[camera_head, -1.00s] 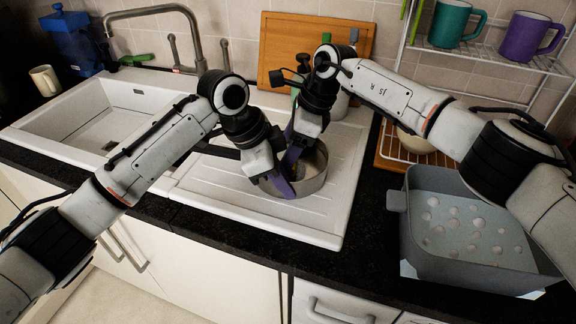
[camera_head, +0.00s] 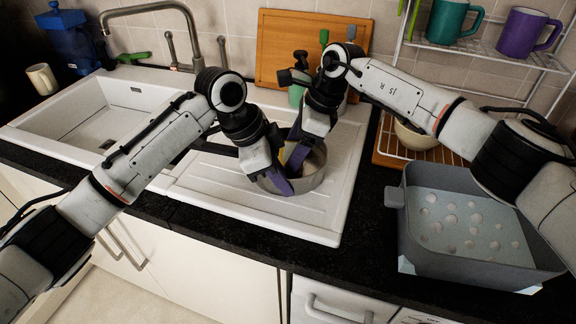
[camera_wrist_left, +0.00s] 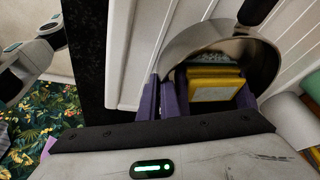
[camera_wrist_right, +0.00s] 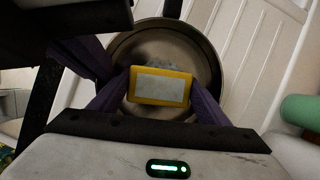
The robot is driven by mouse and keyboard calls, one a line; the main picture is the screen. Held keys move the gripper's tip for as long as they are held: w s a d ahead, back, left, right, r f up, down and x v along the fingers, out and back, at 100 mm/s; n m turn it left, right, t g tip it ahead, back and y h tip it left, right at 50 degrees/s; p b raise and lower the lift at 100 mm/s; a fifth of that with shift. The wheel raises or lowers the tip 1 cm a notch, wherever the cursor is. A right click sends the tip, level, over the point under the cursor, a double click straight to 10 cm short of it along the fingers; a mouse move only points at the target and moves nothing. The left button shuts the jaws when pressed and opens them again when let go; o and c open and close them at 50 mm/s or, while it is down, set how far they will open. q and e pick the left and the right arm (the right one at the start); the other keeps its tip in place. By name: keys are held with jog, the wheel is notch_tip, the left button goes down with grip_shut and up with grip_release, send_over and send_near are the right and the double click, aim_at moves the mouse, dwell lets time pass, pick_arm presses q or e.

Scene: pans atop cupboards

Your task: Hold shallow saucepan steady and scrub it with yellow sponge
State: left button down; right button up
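The shallow grey metal saucepan (camera_head: 312,178) sits on the white drainboard, its dark handle (camera_head: 218,149) pointing left. It also shows in the left wrist view (camera_wrist_left: 268,62) and the right wrist view (camera_wrist_right: 211,62). My left gripper (camera_head: 279,184) is shut on the pan's near rim. Its purple fingers (camera_wrist_left: 158,98) straddle the wall. My right gripper (camera_head: 298,158) is inside the pan, shut on the yellow sponge (camera_wrist_right: 160,87), which has a pale grey face. The sponge also shows in the left wrist view (camera_wrist_left: 212,85). Some bluish-grey marks show on the pan floor beyond the sponge (camera_wrist_right: 160,64).
The sink basin (camera_head: 110,115) is at the left under the tap (camera_head: 165,12). A wooden board (camera_head: 290,40) leans on the wall behind. A grey tub (camera_head: 470,262) stands at the right, below a rack with mugs (camera_head: 455,22). The drainboard's front is clear.

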jog(key=shift+c, duration=1.3)
pick_arm(q)
jog(key=shift+a+f, duration=0.1)
pick_arm(e)
jog(key=shift+r, duration=2.55)
pick_arm(q)
jog(key=c, duration=2.4)
grip_release()
jog(key=shift+c, duration=0.2)
jog(key=shift+o, duration=0.9)
pick_arm(e)
jog(key=shift+w, duration=0.1)
pick_arm(q)
jog(key=shift+r, duration=0.85)
jog(key=shift+o, duration=0.5)
